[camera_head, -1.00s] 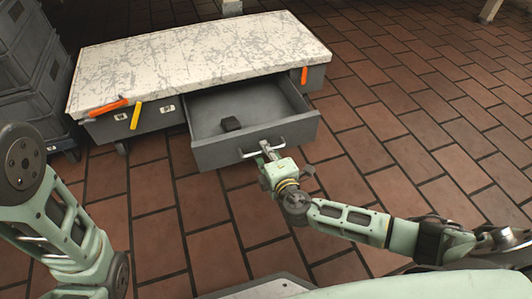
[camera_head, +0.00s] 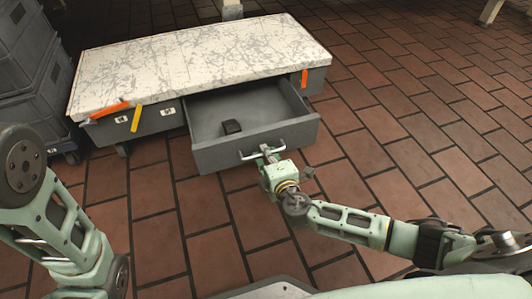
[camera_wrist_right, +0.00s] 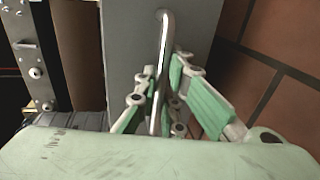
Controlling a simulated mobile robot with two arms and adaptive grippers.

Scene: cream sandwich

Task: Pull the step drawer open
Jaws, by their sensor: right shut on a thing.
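The step drawer (camera_head: 225,158) is a grey box that stands pulled out from the low step unit (camera_head: 200,58) with the scratched white top. A light metal bar handle (camera_head: 298,122) runs along the drawer front. My right gripper (camera_head: 268,154) is at the handle, shut on it. In the right wrist view its green fingers sit on both sides of the handle (camera_wrist_right: 165,50). My left arm shows at the left edge of the head view, but its gripper is out of view.
Grey stacked crates (camera_head: 30,85) stand left of the step unit. Orange (camera_head: 110,109) and yellow (camera_head: 136,118) strips are on the unit's front edge. The brick-tiled floor (camera_head: 400,120) is clear to the right.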

